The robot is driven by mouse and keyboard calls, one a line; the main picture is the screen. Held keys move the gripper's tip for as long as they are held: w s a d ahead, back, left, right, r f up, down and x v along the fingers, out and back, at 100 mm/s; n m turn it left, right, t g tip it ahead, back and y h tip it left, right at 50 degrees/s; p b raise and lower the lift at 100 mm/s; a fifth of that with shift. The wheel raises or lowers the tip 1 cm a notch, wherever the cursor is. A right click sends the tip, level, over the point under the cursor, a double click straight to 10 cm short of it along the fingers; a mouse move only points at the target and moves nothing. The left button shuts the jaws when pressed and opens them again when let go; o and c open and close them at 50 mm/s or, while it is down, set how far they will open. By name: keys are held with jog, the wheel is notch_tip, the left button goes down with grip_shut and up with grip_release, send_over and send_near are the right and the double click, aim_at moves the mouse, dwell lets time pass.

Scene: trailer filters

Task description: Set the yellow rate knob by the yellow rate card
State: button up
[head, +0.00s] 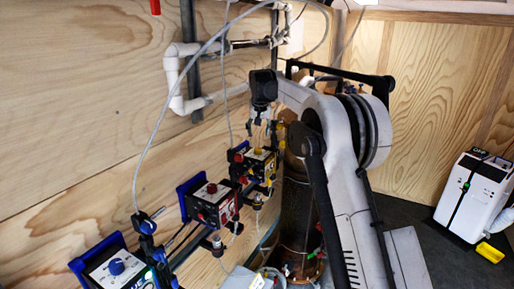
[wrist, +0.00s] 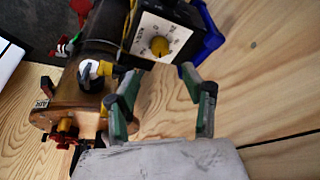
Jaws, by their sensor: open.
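The yellow rate knob (head: 259,151) sits on top of a black and yellow pump box, the farthest of three along the wall in the head view. In the wrist view the yellow knob (wrist: 160,46) stands at the middle of a white dial plate with markings too small to read. My gripper (head: 265,132) is above this box. In the wrist view my gripper (wrist: 160,78) is open and empty, its green-edged fingers apart, with the knob beyond the tips and not touched. I cannot make out the yellow rate card in either view.
A pump box with a red knob (head: 212,188) and one with a blue knob (head: 117,267) stand nearer along the wooden wall. A grey hose (head: 137,168) arcs above them. White pipes (head: 173,72) run along the wall. A white machine (head: 472,193) stands at the right.

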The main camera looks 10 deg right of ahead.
aim_at(258, 149)
jog(key=p+x, duration=0.1)
jog(key=x, duration=0.9)
jog(key=shift+p, duration=0.35)
